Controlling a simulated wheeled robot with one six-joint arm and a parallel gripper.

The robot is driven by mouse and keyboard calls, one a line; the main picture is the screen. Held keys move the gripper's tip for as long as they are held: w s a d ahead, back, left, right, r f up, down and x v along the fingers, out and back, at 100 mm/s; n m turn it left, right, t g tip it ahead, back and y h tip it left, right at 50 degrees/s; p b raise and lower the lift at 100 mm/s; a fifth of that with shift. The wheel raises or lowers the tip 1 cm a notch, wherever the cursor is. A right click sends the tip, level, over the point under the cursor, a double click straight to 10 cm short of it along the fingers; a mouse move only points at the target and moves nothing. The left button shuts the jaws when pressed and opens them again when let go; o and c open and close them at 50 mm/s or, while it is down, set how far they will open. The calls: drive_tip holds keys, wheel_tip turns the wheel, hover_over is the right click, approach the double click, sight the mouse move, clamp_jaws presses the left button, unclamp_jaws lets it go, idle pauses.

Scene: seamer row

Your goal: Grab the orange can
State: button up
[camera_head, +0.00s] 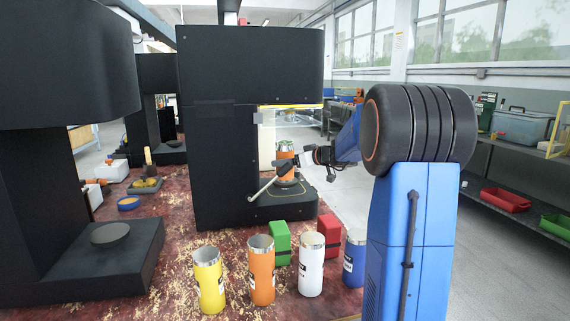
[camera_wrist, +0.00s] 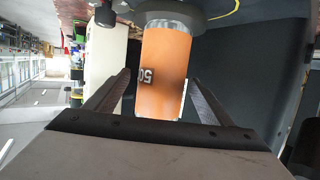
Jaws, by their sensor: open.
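An orange can (camera_head: 286,147) stands upright in the black seamer machine (camera_head: 250,140), partly hidden by my gripper (camera_head: 294,162). My gripper (camera_wrist: 161,78) is open, with one finger to each side of the can in that view. I cannot tell whether either finger touches it. A second orange can (camera_head: 261,274) stands on the red table in front.
A yellow can (camera_head: 209,280), a white can (camera_head: 311,268) and a blue can (camera_head: 354,258) stand along the table's front. Green (camera_head: 280,243) and red (camera_head: 329,235) blocks sit behind them. A long lever (camera_head: 268,186) projects from the seamer. Another black machine (camera_head: 60,150) stands left.

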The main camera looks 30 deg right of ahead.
drive_tip(key=shift+r+x, duration=0.2)
drive_tip(key=shift+x, duration=1.1)
drive_tip(key=shift+r+x, duration=0.2)
drive_tip(key=shift+x, duration=1.1)
drive_tip(key=shift+w, duration=0.1)
drive_tip(key=shift+c, duration=0.5)
drive_tip(key=c, duration=1.5)
drive_tip(key=shift+o, duration=0.2)
drive_tip(key=shift+r, duration=0.1)
